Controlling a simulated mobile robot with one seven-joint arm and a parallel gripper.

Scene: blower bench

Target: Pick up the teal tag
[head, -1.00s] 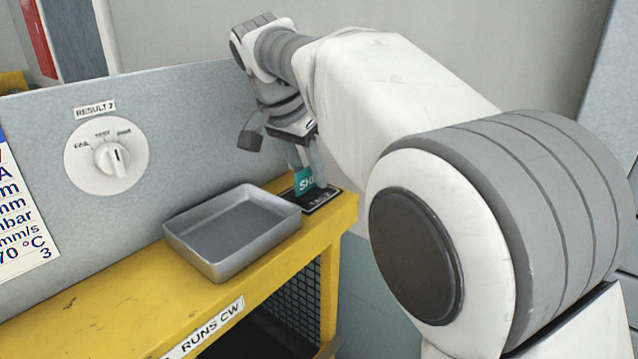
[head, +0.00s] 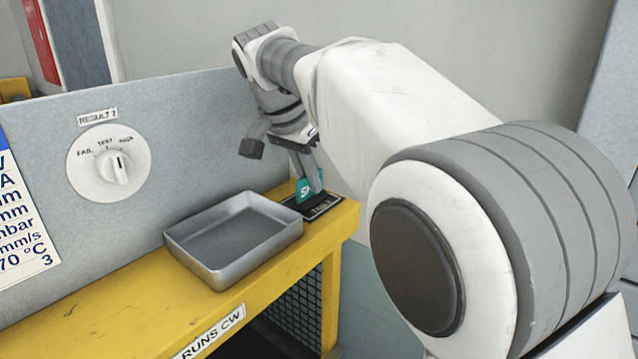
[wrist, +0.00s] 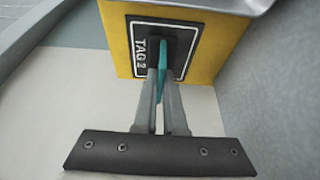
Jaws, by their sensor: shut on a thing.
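The teal tag (head: 304,189) stands upright over a black plate (head: 324,206) at the right end of the yellow bench. White letters show on its face, partly covered by a finger. My gripper (head: 308,183) is shut on the tag from above. In the wrist view my gripper (wrist: 161,80) has its two fingers close together on either side of the teal tag (wrist: 162,62), seen edge-on. The black plate (wrist: 141,52) below reads "TAG 2". Whether the tag's foot touches the plate is hidden.
A grey metal tray (head: 222,265) sits on the yellow bench (head: 110,325), just left of the plate. A grey panel (head: 200,130) with a white dial (head: 109,163) rises behind. The bench ends just right of the plate.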

